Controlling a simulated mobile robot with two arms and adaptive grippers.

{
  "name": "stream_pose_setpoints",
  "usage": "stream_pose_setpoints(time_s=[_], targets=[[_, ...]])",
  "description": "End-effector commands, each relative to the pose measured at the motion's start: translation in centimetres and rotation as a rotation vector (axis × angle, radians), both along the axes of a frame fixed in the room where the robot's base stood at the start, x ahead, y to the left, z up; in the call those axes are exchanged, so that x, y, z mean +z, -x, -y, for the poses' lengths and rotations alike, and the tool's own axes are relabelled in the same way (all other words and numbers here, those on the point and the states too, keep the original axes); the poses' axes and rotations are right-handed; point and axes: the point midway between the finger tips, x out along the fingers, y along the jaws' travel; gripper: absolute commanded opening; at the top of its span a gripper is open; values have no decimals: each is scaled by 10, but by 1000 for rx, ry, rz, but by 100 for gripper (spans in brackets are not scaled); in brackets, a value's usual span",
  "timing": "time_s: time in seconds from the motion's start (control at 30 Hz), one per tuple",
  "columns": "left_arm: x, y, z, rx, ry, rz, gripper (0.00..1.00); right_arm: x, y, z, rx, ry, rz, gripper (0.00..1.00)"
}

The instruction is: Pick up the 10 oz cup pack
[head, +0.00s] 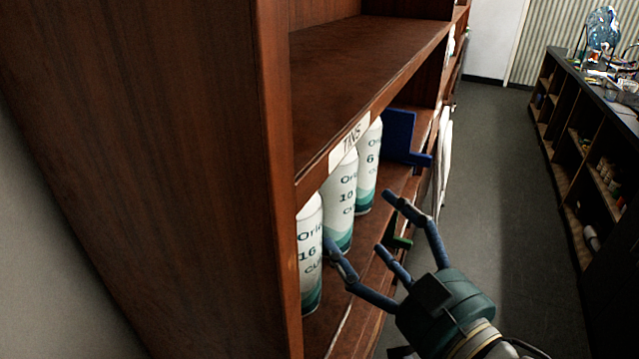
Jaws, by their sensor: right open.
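The 10 oz cup pack (340,203) is a tall white cylinder with a teal lower part and dark print. It stands upright on the lower shelf, between the 16 oz pack (311,255) and the 6 oz pack (367,170). Its upper edge is partly covered by the shelf board and its label. My right gripper (362,222) is open and empty, its fingers spread in front of the packs. One finger overlaps the lower area between the 16 oz and 10 oz packs; I cannot tell whether it touches. My left gripper is not in view.
The wooden shelf unit (190,170) has a thick side panel at left and an upper board above the packs. A blue holder (398,135) stands behind the 6 oz pack. A dark counter with cubbies (580,130) is at right. The aisle floor (490,170) between is clear.

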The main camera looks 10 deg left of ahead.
Motion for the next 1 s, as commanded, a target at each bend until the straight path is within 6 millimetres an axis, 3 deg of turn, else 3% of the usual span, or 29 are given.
stream_pose_setpoints(time_s=[0.17,0.27,0.5,0.8,1.0], targets=[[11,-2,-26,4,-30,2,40,4,-19,-18,2,-2,2,86],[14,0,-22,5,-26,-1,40,4,-30,-27,2,-2,2,86],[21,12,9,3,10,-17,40,3,-45,-40,2,-1,2,86],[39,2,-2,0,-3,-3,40,-1,-75,-68,3,-1,3,86],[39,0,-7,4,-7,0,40,-3,-77,-70,3,-1,3,86]])
